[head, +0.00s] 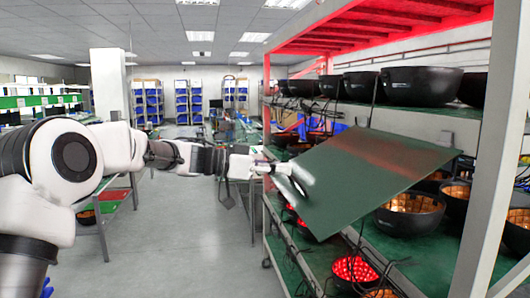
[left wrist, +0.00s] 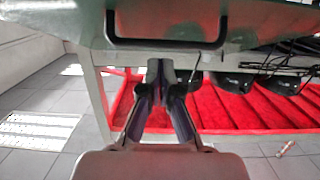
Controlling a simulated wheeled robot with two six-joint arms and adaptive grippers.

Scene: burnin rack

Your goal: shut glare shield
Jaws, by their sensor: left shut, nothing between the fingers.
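The glare shield (head: 370,180) is a flat dark green panel on the front of the rack, slanting outward and tilted, neither flat nor upright. It spans the top of the left wrist view (left wrist: 250,22), where a dark bar-shaped handle (left wrist: 165,45) runs along its near edge. My left gripper (head: 284,168) is at the panel's left edge. In the left wrist view its fingers (left wrist: 160,68) are closed together with nothing between them, close to the handle. I cannot tell whether they touch the panel. My right gripper is not in view.
The rack's white post (head: 487,150) stands at right. Its shelves hold several black bowl-shaped lamps (head: 420,86), some glowing red (head: 354,270) or orange, with loose cables. Grey floor (head: 190,250) is clear in front of the rack. A green-topped bench (head: 105,205) stands at left.

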